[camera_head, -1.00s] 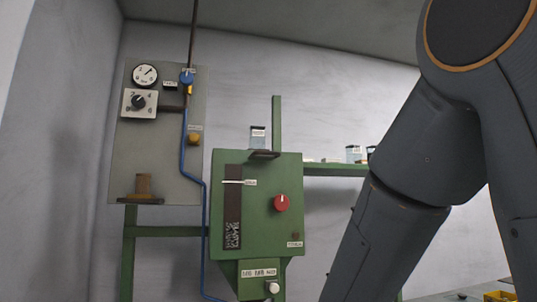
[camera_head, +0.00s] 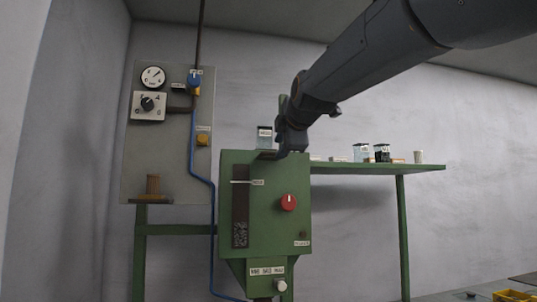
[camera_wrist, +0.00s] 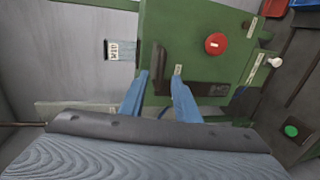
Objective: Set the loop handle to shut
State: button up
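A blue handle (camera_head: 193,80) sits on the pipe at the top of the grey panel (camera_head: 160,175); its label is too small to read. A yellow-orange fitting (camera_head: 202,139) is lower on the panel. I cannot tell from the labels which part is the loop handle. My gripper (camera_head: 285,152) is in front of the top of the green machine (camera_head: 265,220), right of the panel. In the wrist view, my gripper (camera_wrist: 160,98) has its two blue fingers apart with a gap between them. A dark bracket (camera_wrist: 158,62) shows beyond the gap. The blue handle is not visible there.
The green machine carries a red knob (camera_head: 288,203), also in the wrist view (camera_wrist: 215,44), and a dark slot (camera_head: 240,215). A jar (camera_head: 264,137) stands on its top. A gauge (camera_head: 153,77) and dial (camera_head: 148,105) are on the panel. A shelf (camera_head: 420,168) holds jars.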

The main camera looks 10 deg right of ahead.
jog(key=p+x, duration=0.2)
jog(key=x, duration=0.4)
jog(key=shift+w+f, duration=0.2)
jog(key=shift+w, duration=0.1)
grip_shut()
